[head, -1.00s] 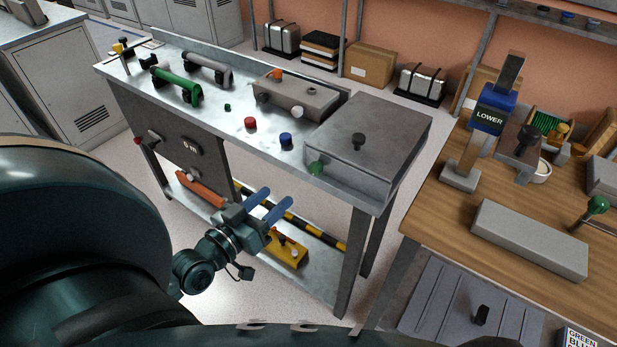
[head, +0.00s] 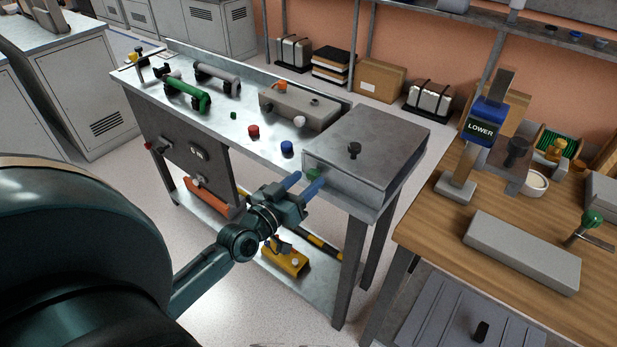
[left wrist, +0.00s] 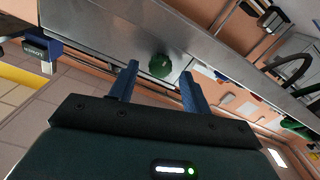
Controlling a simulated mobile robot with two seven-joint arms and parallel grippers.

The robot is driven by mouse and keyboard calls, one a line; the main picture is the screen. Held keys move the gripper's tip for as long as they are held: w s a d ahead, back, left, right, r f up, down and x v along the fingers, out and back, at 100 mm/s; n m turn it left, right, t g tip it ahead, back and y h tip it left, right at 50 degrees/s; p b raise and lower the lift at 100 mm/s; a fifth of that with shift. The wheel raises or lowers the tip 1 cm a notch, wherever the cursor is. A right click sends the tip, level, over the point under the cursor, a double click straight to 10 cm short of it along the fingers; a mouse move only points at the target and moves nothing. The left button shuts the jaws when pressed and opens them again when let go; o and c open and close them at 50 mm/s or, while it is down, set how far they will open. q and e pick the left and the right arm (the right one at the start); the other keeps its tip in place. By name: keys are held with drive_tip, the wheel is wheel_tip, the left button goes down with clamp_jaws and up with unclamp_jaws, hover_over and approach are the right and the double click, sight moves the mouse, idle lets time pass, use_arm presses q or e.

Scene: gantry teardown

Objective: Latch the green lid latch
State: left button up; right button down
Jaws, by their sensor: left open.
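The green lid latch (head: 313,174) is a small green knob on the front face of the grey metal lidded box (head: 330,180) at the bench's right end. In the left wrist view the green knob (left wrist: 160,66) shows between and beyond the fingertips. My left gripper (head: 305,184) is open, its two blue fingers pointing at the knob from the front. In the wrist view the left gripper (left wrist: 158,82) has one finger on each side of the knob; I cannot tell whether either touches it. My right gripper is not in view.
Red (head: 253,131) and blue (head: 287,147) knobs and a grey housing (head: 300,105) sit on the bench left of the box. A wooden table (head: 430,226) with a LOWER-labelled post (head: 481,127) stands at the right.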

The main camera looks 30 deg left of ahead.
use_arm(q)
drive_tip(key=shift+w+d, duration=0.1)
drive_tip(key=shift+w, duration=0.9)
drive_tip(key=c, duration=1)
